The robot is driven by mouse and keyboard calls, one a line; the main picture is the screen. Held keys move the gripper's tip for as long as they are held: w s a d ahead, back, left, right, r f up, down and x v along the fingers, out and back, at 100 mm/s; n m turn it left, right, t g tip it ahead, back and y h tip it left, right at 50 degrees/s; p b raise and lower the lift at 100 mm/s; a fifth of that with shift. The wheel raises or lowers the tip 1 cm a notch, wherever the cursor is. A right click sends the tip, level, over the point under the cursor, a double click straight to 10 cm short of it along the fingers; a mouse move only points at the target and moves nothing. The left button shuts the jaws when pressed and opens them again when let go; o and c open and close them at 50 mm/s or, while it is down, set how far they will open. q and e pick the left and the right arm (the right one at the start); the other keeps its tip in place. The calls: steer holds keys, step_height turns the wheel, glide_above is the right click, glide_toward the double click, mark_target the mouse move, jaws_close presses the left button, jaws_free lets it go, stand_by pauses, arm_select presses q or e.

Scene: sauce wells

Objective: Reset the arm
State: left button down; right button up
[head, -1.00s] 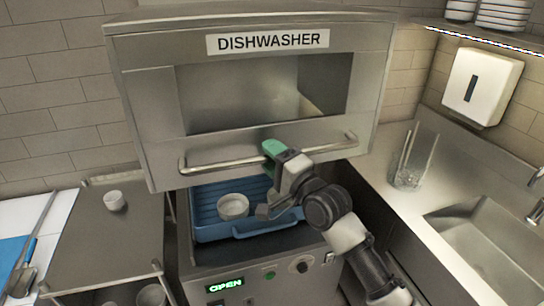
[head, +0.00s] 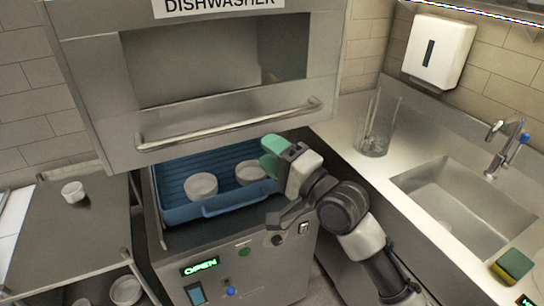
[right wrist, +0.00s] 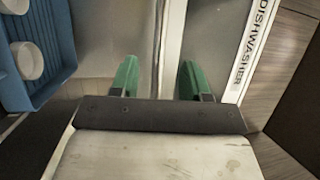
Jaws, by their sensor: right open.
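My right gripper (head: 270,156) is open and empty in front of the dishwasher, below and apart from the hood's bar handle (head: 232,126). In the right wrist view its green fingers (right wrist: 160,78) are spread, and the handle shows between and beyond them. My right arm reaches up from the lower right in the head view. The dishwasher hood (head: 90,70) is raised. Under it is a blue rack (head: 180,213) with two white bowls, one at the left (head: 201,186) and one near the gripper (head: 250,172). My left gripper is not in view.
A steel cart (head: 45,225) at the left holds a small white bowl (head: 73,192), with more bowls below. At the right are a glass container (head: 374,140), a sink (head: 460,205) and a sponge (head: 513,264). A lit "OPEN" display (head: 200,266) is on the dishwasher front.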

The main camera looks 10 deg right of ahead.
steer(key=w+d+f+h, duration=0.2)
steer(key=f+h, duration=0.1)
steer(key=f, duration=0.7)
steer(key=w+d+f+h, duration=0.3)
steer(key=f, duration=0.6)
steer(key=s+d+f+n+g+h, duration=0.1)
steer(key=s+d+f+g+h, duration=0.2)
steer(key=f, duration=0.9)
steer(key=s+d+f+n+g+h, duration=0.15)
steer(key=s+f, duration=0.35)
steer(key=f, duration=0.8)
steer(key=s+d+f+n+g+h, duration=0.1)
steer(key=s+d+f+n+g, duration=0.15)
steer(key=s+f, duration=0.65)
steer(key=s+d+f+n+g+h, duration=0.1)
steer(key=s+d+f+n+g, duration=0.15)
steer(key=s+f, duration=0.55)
steer(key=s+d+f+n+g, duration=0.1)
steer(key=s+f, duration=0.2)
steer(key=s, duration=0.5)
steer(key=s+d+f+n+g, duration=0.1)
steer(key=s+f+g, duration=0.1)
steer(key=s, duration=0.7)
steer(key=s+d+f+n+g, duration=0.1)
steer(key=s+f, duration=0.3)
steer(key=s, duration=0.5)
steer(key=shift+f+n+h, duration=0.3)
steer(key=shift+n+h, duration=0.05)
steer(key=shift+n, duration=0.2)
